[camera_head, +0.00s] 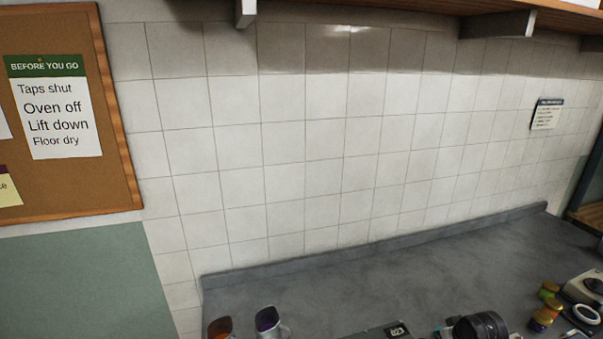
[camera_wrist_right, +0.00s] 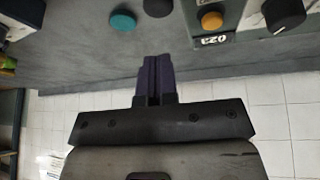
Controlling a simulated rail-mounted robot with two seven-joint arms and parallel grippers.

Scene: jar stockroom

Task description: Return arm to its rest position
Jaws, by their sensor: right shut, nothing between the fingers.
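My right gripper (camera_wrist_right: 153,62) shows in the right wrist view. Its two dark purple fingers are pressed together with nothing between them. The fingers point toward the grey counter, near a device with an orange button (camera_wrist_right: 212,20) and a label plate (camera_wrist_right: 215,41); I see no contact with it. Neither gripper can be made out in the head view, and my left gripper is in no view.
The grey counter (camera_head: 380,275) is largely bare at the back. Along its front stand an orange-topped jar (camera_head: 220,327), a purple-topped jar (camera_head: 267,319), a labelled device (camera_head: 397,331), a dark round object (camera_head: 480,328) and small jars (camera_head: 541,320). A shelf (camera_head: 497,24) hangs above.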

